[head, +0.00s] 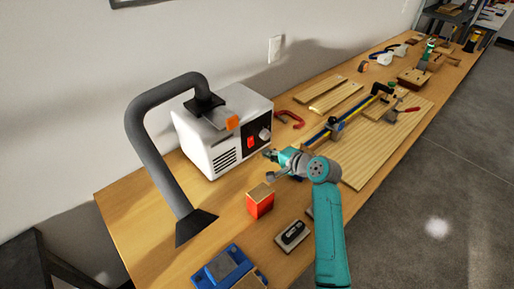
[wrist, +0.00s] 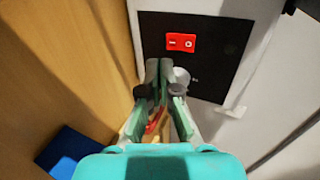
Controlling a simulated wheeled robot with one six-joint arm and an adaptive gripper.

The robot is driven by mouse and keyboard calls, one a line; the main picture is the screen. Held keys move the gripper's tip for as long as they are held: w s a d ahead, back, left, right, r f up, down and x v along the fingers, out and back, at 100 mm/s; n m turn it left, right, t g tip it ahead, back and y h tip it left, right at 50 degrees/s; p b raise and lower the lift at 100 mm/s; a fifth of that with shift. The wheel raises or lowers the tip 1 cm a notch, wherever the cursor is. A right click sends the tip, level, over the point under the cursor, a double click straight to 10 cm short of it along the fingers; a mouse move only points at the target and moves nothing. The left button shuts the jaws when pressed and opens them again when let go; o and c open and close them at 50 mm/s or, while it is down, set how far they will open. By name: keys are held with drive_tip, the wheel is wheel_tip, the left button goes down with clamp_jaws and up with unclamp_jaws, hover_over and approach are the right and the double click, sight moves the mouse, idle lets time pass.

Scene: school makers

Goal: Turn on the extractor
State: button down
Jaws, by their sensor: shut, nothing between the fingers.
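The extractor (head: 215,145) is a white box with a grey bent hose and hood, standing on the bench. Its black front panel (wrist: 215,60) carries a red rocker switch (head: 251,142), marked I and O in the wrist view (wrist: 181,42). A pale round knob (head: 264,134) sits beside the switch; in the wrist view it shows close to my fingertips (wrist: 181,77). My gripper (head: 270,154) is shut and empty in front of the panel, and its fingertips in the wrist view (wrist: 160,78) lie below the switch. Whether they touch the panel cannot be told.
An orange-red block (head: 260,205) with a wooden top stands below my gripper. A blue tool (head: 222,268) and a small block with a black top (head: 293,233) lie nearer. A red clamp (head: 289,119) and wooden boards (head: 343,96) lie beyond the extractor.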

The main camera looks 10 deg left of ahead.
sight(251, 143)
drive_tip(key=shift+r+x, duration=0.2)
drive_tip(key=shift+x, duration=0.8)
drive_tip(key=shift+r+x, duration=0.15)
drive_tip(key=shift+x, duration=0.85)
drive_tip(key=shift+r+x, duration=0.2)
drive_tip(key=shift+x, duration=0.8)
drive_tip(key=shift+w+a, duration=0.2)
drive_tip(key=shift+a, duration=0.1)
drive_tip(key=shift+w+a+f, duration=0.1)
drive_tip(key=shift+a+f, duration=0.05)
drive_tip(key=shift+r, duration=0.85)
